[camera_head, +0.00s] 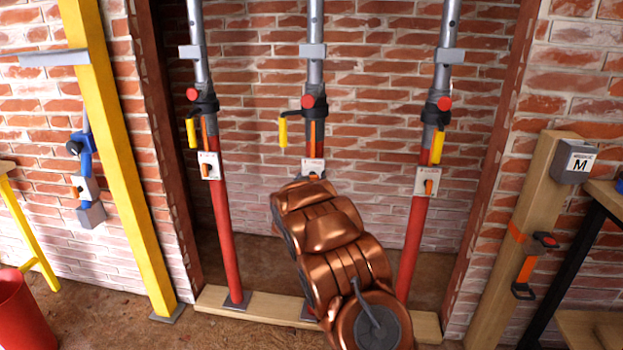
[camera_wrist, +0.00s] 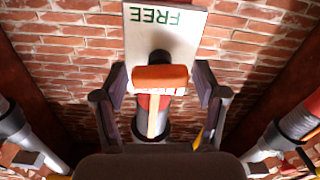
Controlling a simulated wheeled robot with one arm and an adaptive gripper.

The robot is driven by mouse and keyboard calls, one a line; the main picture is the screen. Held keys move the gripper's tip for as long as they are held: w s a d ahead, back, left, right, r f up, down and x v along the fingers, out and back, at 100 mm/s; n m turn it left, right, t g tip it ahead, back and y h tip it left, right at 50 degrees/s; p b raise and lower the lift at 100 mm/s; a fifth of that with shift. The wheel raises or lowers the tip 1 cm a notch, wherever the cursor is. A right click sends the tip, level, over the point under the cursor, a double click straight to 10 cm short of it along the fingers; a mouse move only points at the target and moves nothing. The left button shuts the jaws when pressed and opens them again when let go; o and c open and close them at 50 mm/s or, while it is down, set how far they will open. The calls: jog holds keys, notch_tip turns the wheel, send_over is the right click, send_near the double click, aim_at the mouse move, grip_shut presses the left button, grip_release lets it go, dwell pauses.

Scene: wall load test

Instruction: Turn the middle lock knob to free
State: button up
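The middle prop (camera_head: 316,70) stands between two others. Its white lock plate (camera_head: 313,166) shows just above my copper arm, which hides most of the plate and its knob in the head view. In the wrist view the plate (camera_wrist: 180,42) appears upside down with the green word FREE. The orange lock knob (camera_wrist: 160,78) lies crosswise in front of it, with a pale strip below. My gripper (camera_wrist: 161,74) is open, one dark finger on each side of the knob, with visible gaps. The gripper is hidden behind my arm in the head view.
The left prop (camera_head: 223,230) and right prop (camera_head: 414,240) stand close on either side, with lock plates and orange knobs. A yellow handle (camera_head: 283,132) juts from the middle prop. A wooden sill (camera_head: 255,304) runs along the floor. Brick wall stands behind.

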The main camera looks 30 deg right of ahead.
jog(key=c, duration=0.9)
jog(key=shift+m, duration=0.3)
jog(key=shift+d+m, duration=0.1)
jog(key=shift+m, duration=0.6)
jog(key=o, duration=1.2)
jog(key=shift+c, duration=0.2)
